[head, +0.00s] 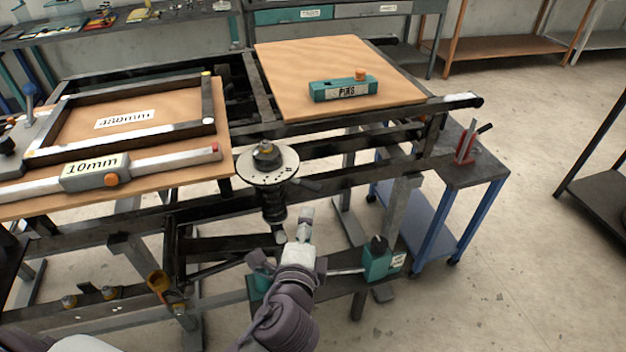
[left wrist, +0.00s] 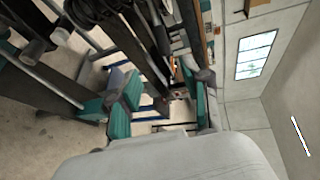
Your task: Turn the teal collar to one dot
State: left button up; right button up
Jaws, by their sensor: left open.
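A dark spring strut (head: 273,206) stands upright at the front edge of the frame in the head view. A pale round plate (head: 262,177) with small dark dots sits near its top, under a dark cap with a yellowish tip (head: 265,149). A teal collar cannot be made out clearly on the strut. My left gripper (head: 294,226) is open, just below and right of the plate, close to the strut's lower part. I cannot tell whether it touches the strut. The left wrist view shows teal parts (left wrist: 122,110) that I cannot identify surely. My right gripper is not in view.
A teal block with a black knob (head: 382,262) stands on a lower shelf right of my gripper. A teal PINS box (head: 343,90) lies on the wooden board (head: 300,55). A 10mm gauge bar (head: 150,165) lies left. A blue cart (head: 440,225) stands right, with open floor beyond.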

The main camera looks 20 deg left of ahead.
aim_at(311, 190)
pick_arm(q)
jog(key=p+x, duration=0.1)
jog(key=x, duration=0.5)
jog(key=p+x, duration=0.1)
jog(key=x, duration=0.6)
jog(key=shift+w+a+r, duration=0.15)
jog(key=shift+w+a, duration=0.1)
jog(key=shift+a, duration=0.05)
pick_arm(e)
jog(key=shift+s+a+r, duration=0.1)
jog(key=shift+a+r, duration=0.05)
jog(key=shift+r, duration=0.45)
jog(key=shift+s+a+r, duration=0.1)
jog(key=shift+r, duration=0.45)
pick_arm(q)
grip_shut()
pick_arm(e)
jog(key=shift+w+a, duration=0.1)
